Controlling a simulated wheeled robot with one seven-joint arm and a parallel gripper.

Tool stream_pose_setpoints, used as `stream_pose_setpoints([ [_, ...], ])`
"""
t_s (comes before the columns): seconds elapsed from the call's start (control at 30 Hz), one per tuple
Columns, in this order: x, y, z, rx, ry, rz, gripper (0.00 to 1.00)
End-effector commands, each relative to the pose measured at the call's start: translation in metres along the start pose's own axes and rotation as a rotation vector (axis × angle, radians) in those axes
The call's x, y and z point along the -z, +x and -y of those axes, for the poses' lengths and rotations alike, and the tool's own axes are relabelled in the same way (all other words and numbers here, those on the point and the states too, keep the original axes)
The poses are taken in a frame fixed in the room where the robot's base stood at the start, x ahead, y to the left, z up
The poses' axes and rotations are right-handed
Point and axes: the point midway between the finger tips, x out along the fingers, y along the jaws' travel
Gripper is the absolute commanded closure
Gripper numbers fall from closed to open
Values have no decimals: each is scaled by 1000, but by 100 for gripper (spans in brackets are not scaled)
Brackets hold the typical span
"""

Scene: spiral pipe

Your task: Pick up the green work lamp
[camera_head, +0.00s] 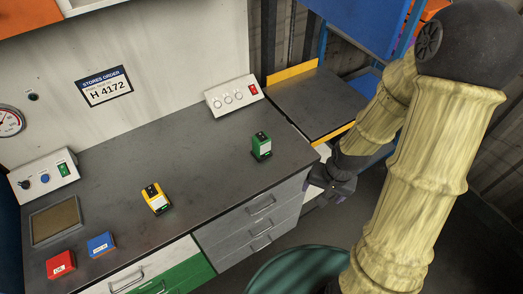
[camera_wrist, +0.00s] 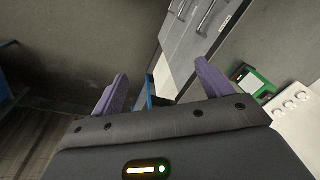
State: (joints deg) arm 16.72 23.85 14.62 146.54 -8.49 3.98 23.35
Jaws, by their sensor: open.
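The green work lamp (camera_head: 262,146) stands upright on the grey workbench near its right end, close to the front edge. In the wrist view, a green and white object that looks like the lamp (camera_wrist: 251,82) shows at the right, partly behind my right finger. My gripper (camera_head: 330,187) is off the bench's right front corner, to the right of the lamp and apart from it. In the wrist view, the two purple fingers of my gripper (camera_wrist: 162,82) are spread with nothing between them.
On the bench (camera_head: 195,160) stand a yellow lamp-like unit (camera_head: 155,198), a red box (camera_head: 60,265), a blue box (camera_head: 101,244), a tray (camera_head: 56,222) and two control boxes, one behind the lamp (camera_head: 234,95). A yellow-edged side surface (camera_head: 312,102) adjoins at the right. Bench around the lamp is clear.

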Motion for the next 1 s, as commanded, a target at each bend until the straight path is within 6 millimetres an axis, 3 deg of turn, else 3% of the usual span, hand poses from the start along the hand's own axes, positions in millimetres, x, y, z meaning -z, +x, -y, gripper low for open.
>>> stream_pose_setpoints([
  [0.03, -5, 26, -2, 25, 51, 29, 22],
  [0.2, -18, 83, 7, 137, 231, 97, 22],
  [0.5, -37, 154, 46, 417, 616, 239, 22],
  [0.73, -30, 175, 83, 696, 969, 367, 22],
  [1.0, 11, 164, 109, 1094, 1402, 550, 22],
])
